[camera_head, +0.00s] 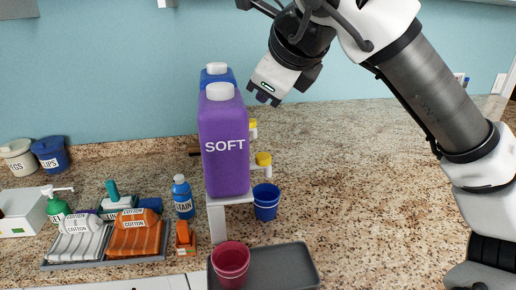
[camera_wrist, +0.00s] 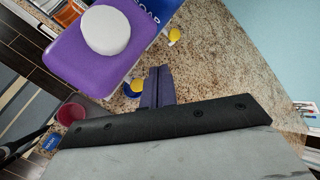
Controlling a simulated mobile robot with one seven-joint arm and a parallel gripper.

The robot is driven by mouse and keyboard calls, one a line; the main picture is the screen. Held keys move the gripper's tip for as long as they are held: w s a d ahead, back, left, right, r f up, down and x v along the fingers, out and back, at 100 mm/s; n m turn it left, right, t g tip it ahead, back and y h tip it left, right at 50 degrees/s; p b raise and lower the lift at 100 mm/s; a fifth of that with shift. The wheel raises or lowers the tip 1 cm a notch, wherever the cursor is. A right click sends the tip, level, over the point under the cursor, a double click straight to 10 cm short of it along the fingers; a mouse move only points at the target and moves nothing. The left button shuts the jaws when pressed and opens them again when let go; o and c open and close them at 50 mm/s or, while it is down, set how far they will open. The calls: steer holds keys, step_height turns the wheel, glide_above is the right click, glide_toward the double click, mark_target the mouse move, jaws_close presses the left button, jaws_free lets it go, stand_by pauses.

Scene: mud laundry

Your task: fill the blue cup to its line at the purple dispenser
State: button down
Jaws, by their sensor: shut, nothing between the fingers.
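The purple dispenser (camera_head: 225,150), marked SOFT, stands on a white stand, with a yellow-topped tap (camera_head: 263,159) on its right side. The blue cup (camera_head: 266,202) stands upright below this tap; its line and contents cannot be made out. My gripper (camera_head: 262,97) is shut and empty, raised above and right of the dispenser, apart from cup and tap. In the wrist view the purple dispenser (camera_wrist: 85,65) is at upper left, with its yellow tap (camera_wrist: 137,86) beside my closed fingers (camera_wrist: 159,72); the blue cup is mostly hidden there.
A blue dispenser (camera_head: 216,70) stands behind the purple one, with its own yellow tap (camera_head: 253,124). Red cups (camera_head: 231,258) stand at a grey tray (camera_head: 285,268) in front. Bottles and a tray of folded cloths (camera_head: 135,238) lie left. The counter right is clear.

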steer(key=shift+s, duration=0.1)
steer(key=b, duration=0.2)
glide_above(262, 153)
steer(key=s, duration=0.2)
steer(key=f, duration=0.8)
steer(key=shift+s+d, duration=0.1)
steer(key=shift+d, duration=0.3)
steer(key=shift+f+b, duration=0.3)
steer(key=shift+f, duration=0.1)
steer(key=shift+f, duration=0.15)
stand_by(0.9)
steer(key=shift+f+b, duration=0.3)
steer(key=shift+b, duration=0.3)
steer(key=shift+f+b, duration=0.5)
steer(key=shift+b, duration=0.1)
stand_by(3.5)
